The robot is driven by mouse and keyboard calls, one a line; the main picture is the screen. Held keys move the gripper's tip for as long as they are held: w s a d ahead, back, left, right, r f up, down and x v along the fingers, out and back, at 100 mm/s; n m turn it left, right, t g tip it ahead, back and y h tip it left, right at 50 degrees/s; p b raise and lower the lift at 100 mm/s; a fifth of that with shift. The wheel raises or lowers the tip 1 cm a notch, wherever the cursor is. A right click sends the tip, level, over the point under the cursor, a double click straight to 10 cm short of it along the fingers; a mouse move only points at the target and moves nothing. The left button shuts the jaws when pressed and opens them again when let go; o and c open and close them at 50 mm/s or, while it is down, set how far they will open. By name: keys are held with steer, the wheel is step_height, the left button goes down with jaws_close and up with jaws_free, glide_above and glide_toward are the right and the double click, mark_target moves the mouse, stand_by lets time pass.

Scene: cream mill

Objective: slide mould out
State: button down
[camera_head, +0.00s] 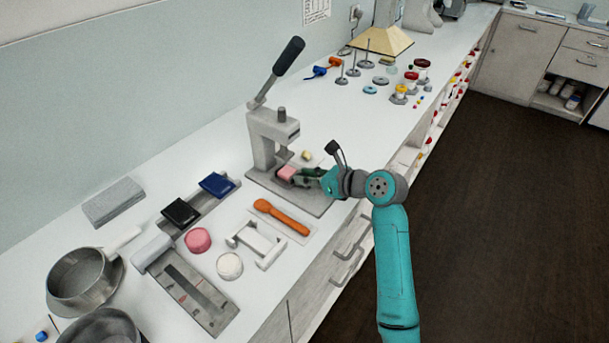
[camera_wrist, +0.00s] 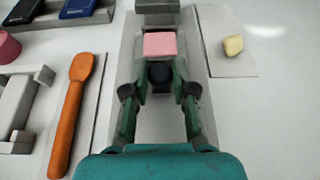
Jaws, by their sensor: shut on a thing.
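The mould is a small pink block (camera_wrist: 160,44), held between the fingertips of my gripper (camera_wrist: 159,62). In the head view the pink mould (camera_head: 287,173) sits low over the base plate of the grey lever press (camera_head: 268,135), at the front of its column. My gripper (camera_head: 302,175) reaches in from the right and is shut on the mould. In the wrist view the grey press head (camera_wrist: 157,12) is just beyond the mould. The press lever (camera_head: 275,72) is raised and tilts up to the right. I cannot tell whether the mould touches the plate.
An orange spatula (camera_head: 281,217) lies on a white mat left of the press. A yellowish lump (camera_wrist: 232,46) rests on a card to the right. A white rack (camera_head: 256,244), a pink disc (camera_head: 198,240) and a white disc (camera_head: 229,265) stand nearer the front.

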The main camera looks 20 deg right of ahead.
steer(key=s+d, duration=0.2)
steer(key=s, duration=0.1)
steer(key=s+d, duration=0.2)
steer(key=s, duration=0.1)
steer(key=s+d, duration=0.2)
steer(key=s, duration=0.1)
steer(key=shift+d, duration=0.3)
steer(key=c, duration=1)
jaws_free()
steer(key=shift+s, duration=0.1)
steer(key=shift+d, duration=0.1)
steer(key=v, duration=1.2)
